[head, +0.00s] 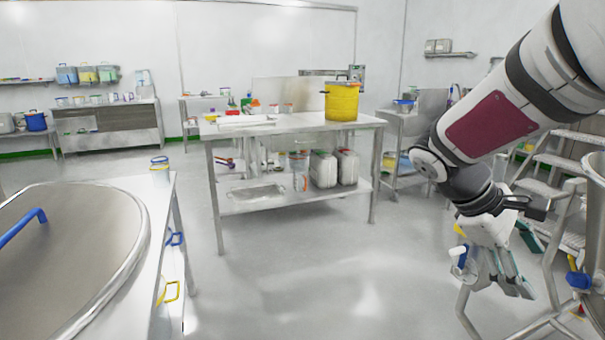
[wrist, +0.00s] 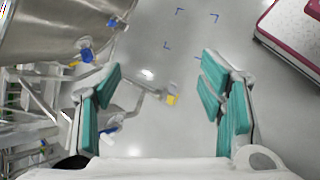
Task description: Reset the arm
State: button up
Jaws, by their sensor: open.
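My gripper (head: 505,272) hangs at the right of the head view, fingers pointing down, in front of a steel stand and steps. In the wrist view my gripper (wrist: 155,105) shows two teal-padded fingers spread wide apart, with nothing between them but floor and part of a metal frame below. The frame's yellow piece (wrist: 171,99) lies beneath the gap, well below the fingertips. My arm reaches in from the upper right of the head view and bends down at the wrist.
A steel table (head: 290,128) with a yellow drum (head: 342,102) stands mid-room. A round steel lid (head: 75,250) is at the left. A steel vessel (wrist: 60,30) lies close by in the wrist view, with metal steps (head: 545,190) near my arm. The central floor (head: 330,260) is clear.

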jog(key=s+a+f+m+t+y, duration=0.1)
jog(key=s+a+m+y, duration=0.25)
jog(key=s+a, duration=0.65)
jog(key=s+a+f+m+t+y, duration=0.1)
jog(key=s+a+m+y, duration=0.35)
jog(key=s, duration=0.95)
notch_tip(320, 180, up, 24)
jog(key=a+n+t+p, duration=0.1)
jog(key=t+p, duration=0.3)
jog(key=p, duration=1.8)
jog(key=shift+a+f, duration=0.15)
